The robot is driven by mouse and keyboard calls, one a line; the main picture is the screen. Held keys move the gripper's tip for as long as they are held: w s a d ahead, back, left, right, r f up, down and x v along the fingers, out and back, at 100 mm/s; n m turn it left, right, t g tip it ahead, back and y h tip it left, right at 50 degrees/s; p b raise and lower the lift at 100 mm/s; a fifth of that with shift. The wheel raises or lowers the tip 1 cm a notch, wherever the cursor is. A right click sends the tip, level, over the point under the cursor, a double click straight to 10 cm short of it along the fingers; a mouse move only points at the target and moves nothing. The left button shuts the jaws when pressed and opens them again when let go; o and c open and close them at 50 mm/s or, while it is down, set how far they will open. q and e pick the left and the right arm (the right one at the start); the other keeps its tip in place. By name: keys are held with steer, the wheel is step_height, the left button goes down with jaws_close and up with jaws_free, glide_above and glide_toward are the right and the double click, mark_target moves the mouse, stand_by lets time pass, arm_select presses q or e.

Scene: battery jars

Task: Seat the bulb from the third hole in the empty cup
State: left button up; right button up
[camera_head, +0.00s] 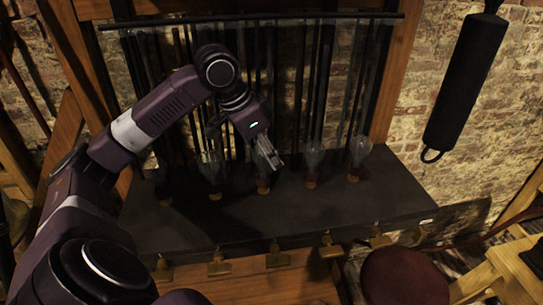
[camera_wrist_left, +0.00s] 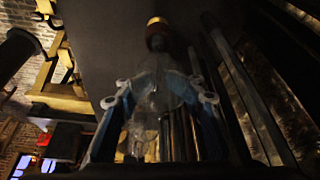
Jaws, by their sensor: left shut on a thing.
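My left gripper (camera_head: 272,160) reaches down to the middle of a row on the dark bench (camera_head: 385,205). It is shut on a clear glass bulb (camera_wrist_left: 155,85), its fingers on both sides of the glass. A brass-coloured end with a reddish part (camera_wrist_left: 157,30) shows beyond the fingertips, and an orange-brown base (camera_head: 263,187) shows below the gripper in the head view. I cannot tell whether the bulb is still in its place. Other glass bulbs stand at left (camera_head: 209,168) and right (camera_head: 314,158) (camera_head: 358,150). A small orange-brown cup (camera_head: 165,201) is at the far left.
Dark upright rods and tubes (camera_head: 300,75) stand close behind the row, under a horizontal bar (camera_head: 250,20). Several brass fittings (camera_head: 275,256) line the bench's front edge. A black cylinder (camera_head: 465,85) hangs at the right. A round dark-red seat (camera_head: 400,277) is in front.

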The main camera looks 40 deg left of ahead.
arm_select(q)
steer(key=shift+f, duration=0.45)
stand_by(0.5)
steer(key=o, duration=1.2)
steer(key=shift+d+r, duration=0.1)
steer(key=shift+r, duration=0.15)
steer(key=shift+a+r, duration=0.2)
steer(key=shift+r, duration=0.15)
steer(key=v, duration=0.9)
steer(key=shift+s+r, duration=0.15)
steer(key=shift+s, duration=0.1)
steer(key=shift+s+r, duration=0.35)
steer(key=shift+r, duration=0.3)
